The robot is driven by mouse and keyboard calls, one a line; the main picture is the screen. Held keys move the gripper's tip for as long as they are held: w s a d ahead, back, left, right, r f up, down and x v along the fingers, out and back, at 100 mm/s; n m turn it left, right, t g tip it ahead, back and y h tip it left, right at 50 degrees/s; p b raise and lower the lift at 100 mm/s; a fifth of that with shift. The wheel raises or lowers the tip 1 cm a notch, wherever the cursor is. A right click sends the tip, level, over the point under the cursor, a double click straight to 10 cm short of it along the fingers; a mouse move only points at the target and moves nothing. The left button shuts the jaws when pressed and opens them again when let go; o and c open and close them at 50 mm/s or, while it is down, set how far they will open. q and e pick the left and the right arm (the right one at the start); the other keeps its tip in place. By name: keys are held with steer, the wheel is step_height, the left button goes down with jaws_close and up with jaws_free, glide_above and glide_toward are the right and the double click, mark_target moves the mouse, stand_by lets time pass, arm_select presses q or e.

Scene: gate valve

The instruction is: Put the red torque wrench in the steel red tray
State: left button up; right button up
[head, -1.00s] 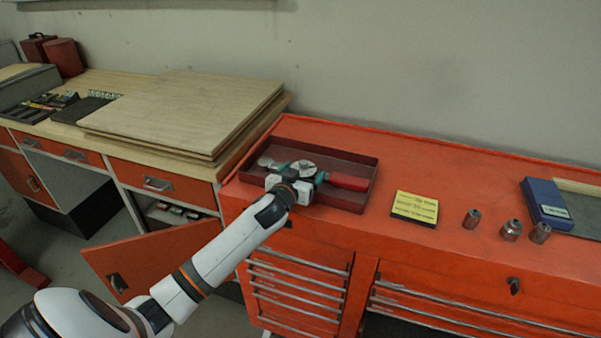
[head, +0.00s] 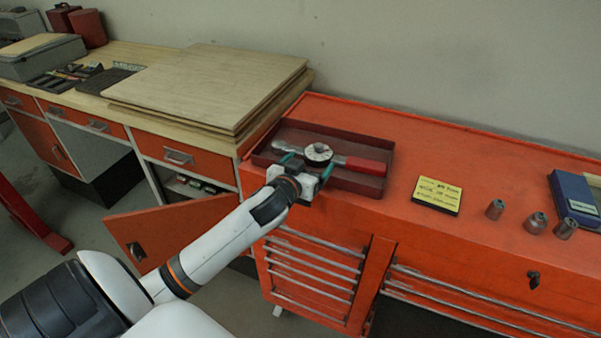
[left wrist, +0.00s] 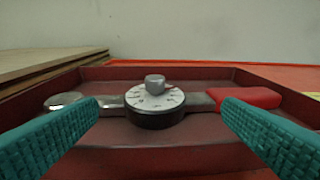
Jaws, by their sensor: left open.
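The torque wrench, with a red handle (head: 366,166) and a round white dial (head: 318,152), lies in the dark red steel tray (head: 300,128) on the orange tool cabinet. In the left wrist view the dial (left wrist: 155,98) sits in the middle, with the metal head at left and the red grip at right. My left gripper (head: 305,172) is at the front side of the tray. Its teal fingers (left wrist: 160,130) are open and apart on the near side of the wrench, holding nothing. My right gripper is not in view.
A yellow-labelled box (head: 437,195), several metal sockets (head: 536,223) and a blue case (head: 574,200) stand on the cabinet to the right. Wooden boards (head: 210,85) are stacked on the bench at left. An orange cabinet door (head: 185,225) hangs open below the bench.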

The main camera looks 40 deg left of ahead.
arm_select(q)
steer(key=v, duration=0.4)
steer(key=shift+s+d+r, duration=0.15)
steer(key=shift+s+r, duration=0.1)
steer(key=shift+s, duration=0.1)
